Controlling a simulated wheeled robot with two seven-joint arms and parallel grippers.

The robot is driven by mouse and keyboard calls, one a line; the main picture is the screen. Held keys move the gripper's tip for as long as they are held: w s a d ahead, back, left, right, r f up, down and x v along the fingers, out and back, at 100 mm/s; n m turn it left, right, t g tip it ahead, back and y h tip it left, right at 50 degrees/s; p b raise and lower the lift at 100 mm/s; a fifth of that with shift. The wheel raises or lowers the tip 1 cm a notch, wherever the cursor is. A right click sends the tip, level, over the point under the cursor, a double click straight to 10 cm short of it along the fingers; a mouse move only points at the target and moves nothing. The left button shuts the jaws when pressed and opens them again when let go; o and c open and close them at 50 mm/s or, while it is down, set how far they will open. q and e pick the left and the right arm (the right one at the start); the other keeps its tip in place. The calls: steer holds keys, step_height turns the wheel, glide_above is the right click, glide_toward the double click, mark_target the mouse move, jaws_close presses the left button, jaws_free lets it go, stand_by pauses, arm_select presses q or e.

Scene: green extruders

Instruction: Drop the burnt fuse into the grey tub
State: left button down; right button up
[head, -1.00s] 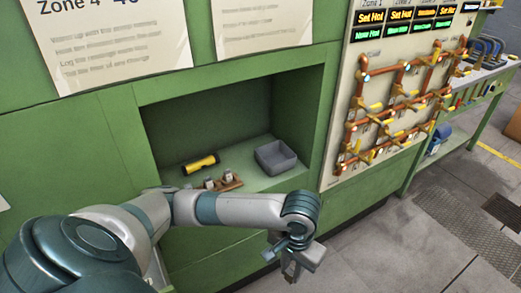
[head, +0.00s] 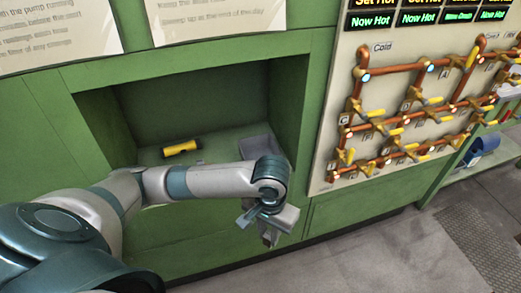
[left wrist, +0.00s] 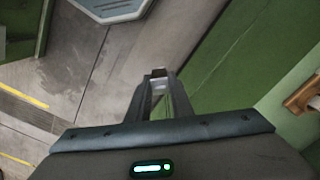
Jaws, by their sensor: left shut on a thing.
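The grey tub (head: 256,146) stands in the green recess, at its right side, and my left arm hides its lower part in the head view. My left gripper (head: 270,236) hangs in front of the cabinet, below and outside the recess, apart from the tub. In the left wrist view the gripper (left wrist: 160,90) is shut on a small pale piece with a dark end, which looks like the fuse (left wrist: 158,80). The fuse is too small to make out in the head view, and I cannot tell whether it is burnt.
A yellow and black cylinder (head: 181,148) lies in the recess left of the tub. A panel of copper pipes with yellow handles (head: 400,115) is to the right. The floor ahead is clear.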

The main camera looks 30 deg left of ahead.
arm_select(q)
steer(key=shift+w, duration=0.2)
stand_by(0.4)
steer(key=w+a+r+m+p, duration=0.3)
steer(key=w+a+m, duration=0.4)
steer(key=w+m, duration=0.1)
steer(key=w+a+r+m+p, duration=0.2)
steer(key=w+a+m+p, duration=0.1)
steer(key=w+a+m, duration=0.4)
steer(key=w+a+r+m+p, duration=0.3)
steer(key=w+a+m, duration=0.5)
steer(key=w+m, duration=0.3)
steer(key=shift+w+r+p, duration=0.3)
steer(key=shift+w+p, duration=0.05)
steer(key=shift+w, duration=0.2)
